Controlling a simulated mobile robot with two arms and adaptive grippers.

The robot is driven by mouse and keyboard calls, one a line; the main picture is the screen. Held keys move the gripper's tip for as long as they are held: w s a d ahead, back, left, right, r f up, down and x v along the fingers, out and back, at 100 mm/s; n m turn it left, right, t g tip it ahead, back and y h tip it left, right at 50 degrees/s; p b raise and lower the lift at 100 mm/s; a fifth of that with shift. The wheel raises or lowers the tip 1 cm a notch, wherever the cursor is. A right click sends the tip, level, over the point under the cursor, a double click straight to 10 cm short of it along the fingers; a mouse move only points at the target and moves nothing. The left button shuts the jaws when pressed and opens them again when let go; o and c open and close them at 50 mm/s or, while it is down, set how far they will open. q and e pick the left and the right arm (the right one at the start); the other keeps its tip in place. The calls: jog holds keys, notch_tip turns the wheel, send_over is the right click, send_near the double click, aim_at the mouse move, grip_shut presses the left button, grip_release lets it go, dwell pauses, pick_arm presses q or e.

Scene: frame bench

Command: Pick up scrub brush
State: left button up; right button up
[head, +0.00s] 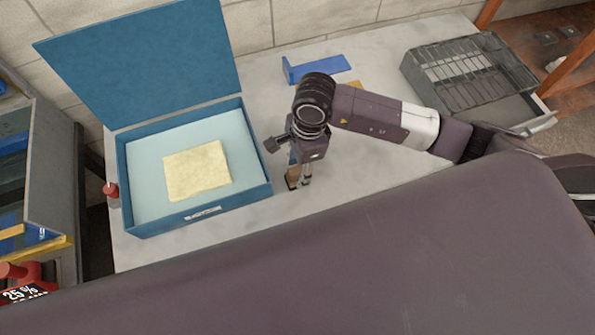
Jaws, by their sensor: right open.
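My right gripper (288,164) is open and points down over this object, with a finger on either side in the picture. I cannot tell whether the fingers touch it. My left gripper is not in view.
An open blue box (262,190) with a pale yellow block (197,171) inside stands on the bench (385,175). A blue angled piece (318,68) lies behind my right arm. A grey wire-topped tray (412,70) stands at the back right. A red-capped item (111,190) is left of the box.

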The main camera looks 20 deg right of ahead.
aim_at(297, 169)
jog(key=shift+f, duration=0.15)
jog(key=shift+c, duration=0.3)
grip_shut()
notch_tip(297, 169, up, 20)
jog(key=b, duration=0.4)
jog(key=shift+b, duration=0.3)
